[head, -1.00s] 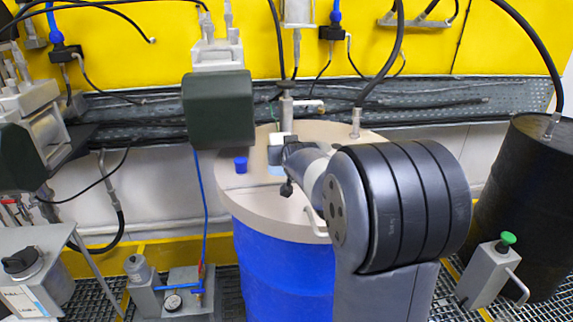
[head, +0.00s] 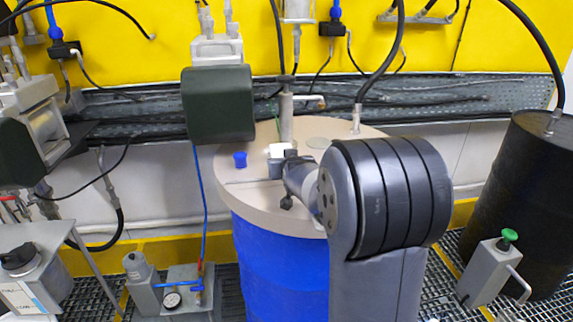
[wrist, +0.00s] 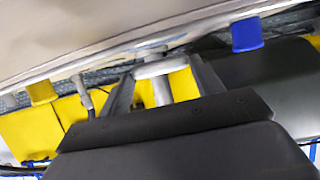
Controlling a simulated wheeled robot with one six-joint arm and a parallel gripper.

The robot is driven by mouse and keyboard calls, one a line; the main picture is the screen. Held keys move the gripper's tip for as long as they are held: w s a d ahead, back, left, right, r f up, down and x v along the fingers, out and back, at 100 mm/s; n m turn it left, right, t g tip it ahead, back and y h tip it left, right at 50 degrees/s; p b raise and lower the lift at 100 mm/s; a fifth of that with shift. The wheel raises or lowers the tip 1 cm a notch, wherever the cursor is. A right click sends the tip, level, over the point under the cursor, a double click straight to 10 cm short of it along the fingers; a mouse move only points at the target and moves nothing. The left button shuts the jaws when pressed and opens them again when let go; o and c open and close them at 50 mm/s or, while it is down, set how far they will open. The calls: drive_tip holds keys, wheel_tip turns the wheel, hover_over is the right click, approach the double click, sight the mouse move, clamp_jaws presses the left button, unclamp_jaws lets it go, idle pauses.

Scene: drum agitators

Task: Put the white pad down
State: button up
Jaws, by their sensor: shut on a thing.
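The white pad (head: 279,149) shows as a small white block at the end of my arm in the head view, over the beige drum lid (head: 245,200). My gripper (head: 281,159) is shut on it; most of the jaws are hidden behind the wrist. In the wrist view the two fingers (wrist: 162,72) have a pale piece between their tips, close to the lid, which fills the upper left. The pad is low over the lid, left of its centre. I cannot tell whether it touches the lid.
A blue cap (head: 240,159) stands on the lid left of the pad. A metal pipe fitting (head: 286,118) rises just behind it. A dark green box (head: 218,104) hangs at the upper left.

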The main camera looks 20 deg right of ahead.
drive_tip(key=shift+s+f, duration=0.1)
drive_tip(key=shift+f, duration=0.45)
drive_tip(key=o, duration=1)
drive_tip(key=shift+f, duration=0.2)
drive_tip(key=shift+r, duration=0.15)
drive_tip(key=shift+r+p, duration=0.55)
drive_tip(key=shift+p, duration=0.15)
drive_tip(key=v, duration=0.7)
drive_tip(key=r+v, duration=0.1)
drive_tip(key=v, duration=0.2)
drive_tip(key=shift+p+v, duration=0.4)
drive_tip(key=shift+v, duration=0.45)
drive_tip(key=shift+f, duration=0.1)
idle(0.7)
